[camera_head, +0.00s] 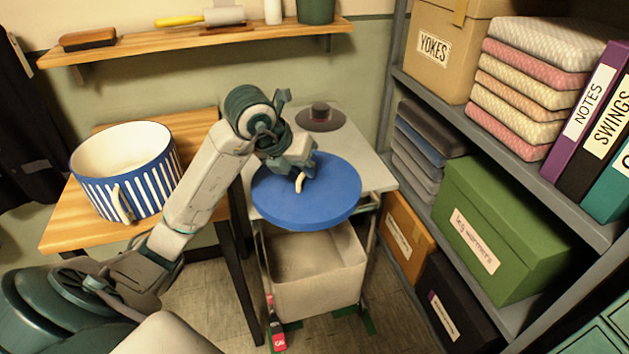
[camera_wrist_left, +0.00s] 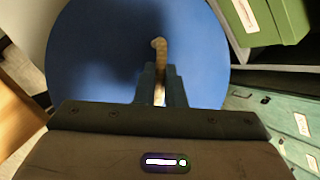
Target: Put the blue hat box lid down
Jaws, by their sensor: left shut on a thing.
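The blue hat box lid (camera_head: 318,200) is a flat round disc with a pale loop handle (camera_head: 300,183) at its middle. My left gripper (camera_head: 299,174) is shut on that handle from above. In the left wrist view the lid (camera_wrist_left: 95,60) fills the upper middle, and the handle (camera_wrist_left: 159,55) stands between the fingers of my left gripper (camera_wrist_left: 161,85). The lid covers the near part of a small grey-white cart top (camera_head: 372,172); whether it touches that top cannot be told. The blue-and-white striped hat box (camera_head: 125,180) stands open on the wooden table at left. My right gripper is not in view.
A dark hat (camera_head: 320,117) lies at the back of the cart top. A pale bin (camera_head: 318,275) sits below the lid. The grey shelf rack (camera_head: 490,145) at right holds a green box (camera_head: 500,230) and folded cloths. A wooden wall shelf (camera_head: 200,40) runs behind.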

